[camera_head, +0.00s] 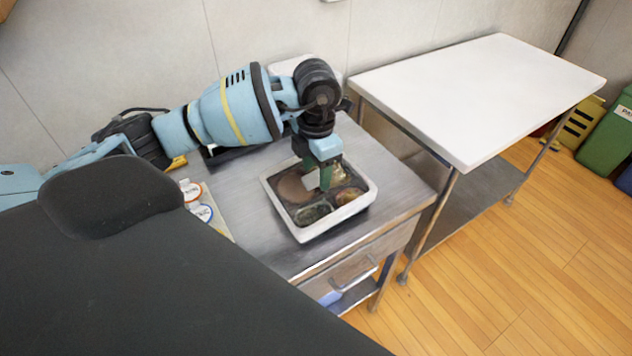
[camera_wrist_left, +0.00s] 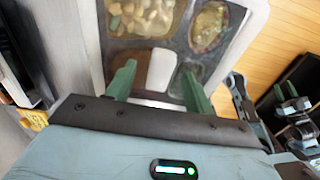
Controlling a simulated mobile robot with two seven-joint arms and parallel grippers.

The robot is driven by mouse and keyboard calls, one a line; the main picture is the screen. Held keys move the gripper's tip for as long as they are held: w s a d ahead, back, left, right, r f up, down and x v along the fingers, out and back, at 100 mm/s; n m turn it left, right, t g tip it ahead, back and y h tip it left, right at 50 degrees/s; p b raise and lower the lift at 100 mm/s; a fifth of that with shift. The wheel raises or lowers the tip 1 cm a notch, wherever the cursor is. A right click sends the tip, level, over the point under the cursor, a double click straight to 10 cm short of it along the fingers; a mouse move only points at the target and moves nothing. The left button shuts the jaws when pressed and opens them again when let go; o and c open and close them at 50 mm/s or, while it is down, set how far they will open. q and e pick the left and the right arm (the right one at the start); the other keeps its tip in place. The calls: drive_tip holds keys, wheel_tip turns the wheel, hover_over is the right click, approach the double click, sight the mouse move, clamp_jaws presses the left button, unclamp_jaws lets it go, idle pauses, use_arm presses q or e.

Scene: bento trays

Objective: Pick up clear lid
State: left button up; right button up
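A white bento tray (camera_head: 305,234) with several food compartments sits on the metal worktable; its inside also shows in the left wrist view (camera_wrist_left: 180,42). A glossy sheen lies over the compartments, but I cannot make out the edge of a clear lid. My left gripper (camera_head: 320,182) points down over the tray's middle and hides part of it. In the left wrist view its two green fingers (camera_wrist_left: 158,86) stand well apart, with brown and white food visible between them. I cannot tell whether the fingertips touch anything.
The metal worktable (camera_head: 385,178) is bare right of the tray. Small round-labelled items (camera_head: 203,212) lie left of the tray. A white-topped table (camera_head: 480,95) stands to the right, its top empty. Green and yellow bins (camera_head: 606,140) stand at far right.

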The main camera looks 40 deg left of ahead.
sight(316, 174)
use_arm(q)
drive_tip(key=c, duration=1.1)
drive_tip(key=shift+r, duration=0.15)
drive_tip(key=shift+r, duration=0.55)
wheel_tip(316, 174, up, 2)
drive_tip(key=shift+r, duration=0.15)
drive_tip(key=s+d+r, duration=0.1)
drive_tip(key=s+d, duration=1)
drive_tip(key=shift+s+r, duration=0.2)
drive_tip(key=shift+s, duration=0.15)
